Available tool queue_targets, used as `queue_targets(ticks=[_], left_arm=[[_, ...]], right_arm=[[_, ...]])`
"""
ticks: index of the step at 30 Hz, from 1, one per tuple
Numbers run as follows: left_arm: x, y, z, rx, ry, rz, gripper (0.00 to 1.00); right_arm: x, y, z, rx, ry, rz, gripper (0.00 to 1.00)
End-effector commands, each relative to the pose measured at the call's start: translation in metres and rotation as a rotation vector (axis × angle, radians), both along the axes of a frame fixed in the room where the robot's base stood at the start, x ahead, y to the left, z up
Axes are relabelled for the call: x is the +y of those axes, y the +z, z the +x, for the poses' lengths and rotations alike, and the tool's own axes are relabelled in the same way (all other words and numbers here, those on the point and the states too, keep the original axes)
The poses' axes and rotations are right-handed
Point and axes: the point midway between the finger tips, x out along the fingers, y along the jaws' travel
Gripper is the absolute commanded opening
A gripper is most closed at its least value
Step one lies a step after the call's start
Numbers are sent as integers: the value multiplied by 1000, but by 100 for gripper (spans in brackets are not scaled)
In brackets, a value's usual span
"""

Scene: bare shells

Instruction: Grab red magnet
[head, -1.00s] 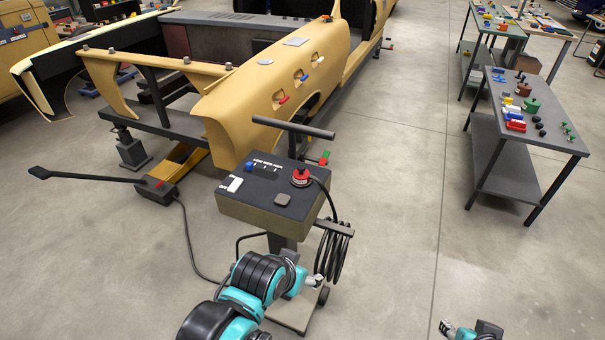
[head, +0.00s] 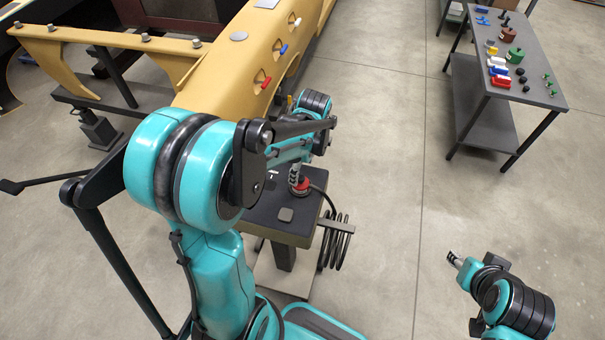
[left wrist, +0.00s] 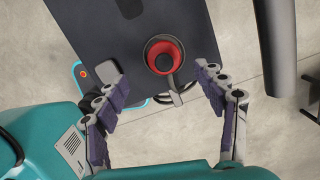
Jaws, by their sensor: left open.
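The red magnet (head: 301,190), a round red piece with a dark centre and a cable, stands on the dark top of the cart (head: 262,224). My left gripper (head: 297,174) is right above it in the head view and partly covers it. In the left wrist view the red magnet (left wrist: 164,56) lies just beyond the tips of my left gripper (left wrist: 158,76), roughly midway between them. Its fingers are spread and empty. My right gripper (head: 454,259) is over the floor at the lower right, away from the cart; its fingers are too small to read.
A yellow car shell (head: 225,70) with red and blue handles stands behind the cart. A coiled cable (head: 334,240) hangs at the cart's right side. A grey table (head: 540,85) with small coloured items stands at the upper right. The floor between is clear.

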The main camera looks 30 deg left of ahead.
Motion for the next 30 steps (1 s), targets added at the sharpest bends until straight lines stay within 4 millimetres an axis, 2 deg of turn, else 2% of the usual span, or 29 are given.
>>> queue_targets(ticks=[1, 12, 16, 22, 23, 27, 30], left_arm=[[1, -9, 0, 0, 1, 0, 70], [4, -60, 7, -2, 3, 0, 70], [5, -68, 6, -3, 3, 0, 70], [5, -67, 6, -3, 3, 0, 70], [5, -67, 6, -3, 3, 0, 65], [5, -67, 6, -3, 3, 0, 28], [5, -67, 6, -3, 3, 0, 5]], right_arm=[[0, -5, 0, 0, 0, 0, 40], [0, -23, 0, 0, 0, 0, 40], [0, -24, 0, 0, 0, 0, 40], [0, -23, 0, 0, 0, 0, 40], [0, -23, 0, 0, 0, 0, 40], [0, -23, 0, 0, 0, 0, 40], [0, -23, 0, 0, 0, 0, 40]])
